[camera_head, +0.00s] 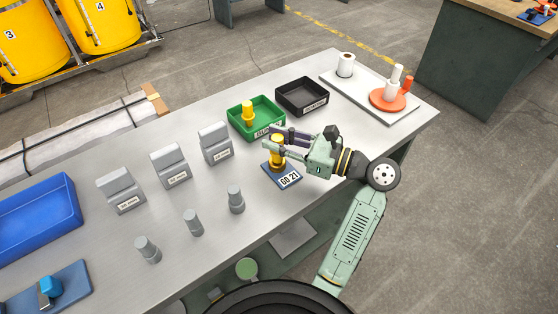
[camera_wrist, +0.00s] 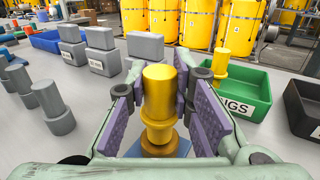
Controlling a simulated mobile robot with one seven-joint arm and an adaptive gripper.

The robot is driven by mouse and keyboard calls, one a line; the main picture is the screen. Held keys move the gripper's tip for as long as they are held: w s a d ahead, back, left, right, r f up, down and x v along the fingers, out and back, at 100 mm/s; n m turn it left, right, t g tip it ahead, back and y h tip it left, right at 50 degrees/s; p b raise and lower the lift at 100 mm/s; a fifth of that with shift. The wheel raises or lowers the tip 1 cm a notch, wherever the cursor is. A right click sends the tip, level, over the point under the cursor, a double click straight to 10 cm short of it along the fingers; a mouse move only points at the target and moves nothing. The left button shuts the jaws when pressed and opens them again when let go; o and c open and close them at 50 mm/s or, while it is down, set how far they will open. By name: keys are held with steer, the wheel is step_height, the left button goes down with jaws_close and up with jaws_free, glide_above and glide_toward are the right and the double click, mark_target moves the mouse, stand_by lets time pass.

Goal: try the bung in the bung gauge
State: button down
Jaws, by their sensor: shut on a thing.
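A yellow stepped bung (camera_head: 277,141) stands upright between the fingers of my gripper (camera_head: 276,149). In the wrist view the bung (camera_wrist: 158,92) is clasped between the two purple finger pads of my gripper (camera_wrist: 160,103). The bung gauge is a blue base (camera_head: 281,177) with a "GO 21" label and a brass-coloured ring (camera_head: 277,166) on it. It sits directly below the bung; in the wrist view its ring (camera_wrist: 160,149) shows partly under the bung. I cannot tell whether the bung's lower end is inside the ring.
A green tray (camera_head: 235,121) behind the gauge holds another yellow bung (camera_head: 248,112). A black tray (camera_head: 303,111) stands beside it and looks empty. Grey labelled blocks (camera_head: 215,144) and grey stepped plugs (camera_head: 236,199) stand to the left. The bench is clear right of the gauge's front edge.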

steer(key=shift+r, duration=3.4)
